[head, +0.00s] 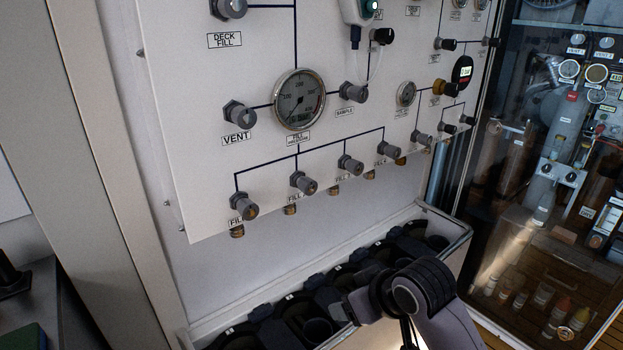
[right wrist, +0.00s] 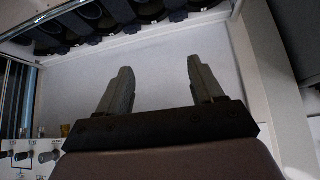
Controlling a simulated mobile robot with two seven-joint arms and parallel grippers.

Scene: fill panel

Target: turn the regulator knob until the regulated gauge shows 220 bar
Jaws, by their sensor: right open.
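The white panel (head: 215,180) carries several knobs and gauges. A brass-coloured knob (head: 440,87) sits at its right side, beside a dark round gauge (head: 462,70) with a small lit display; its digits are too small to read. A small dial gauge (head: 406,93) is left of the knob. I cannot tell for certain which gauge is the regulated one. My right gripper shows in the right wrist view (right wrist: 159,68), open, with nothing between its fingers. In the head view my right arm is low in front of the panel, apart from the knobs. My left gripper is not seen.
A large dial gauge (head: 299,99) sits mid-panel, with a row of fill valves below. A pale hand-held device (head: 360,12) hangs at the top. A trough (head: 437,222) with dark round holders lies below the panel. A glass cabinet (head: 515,150) stands at right.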

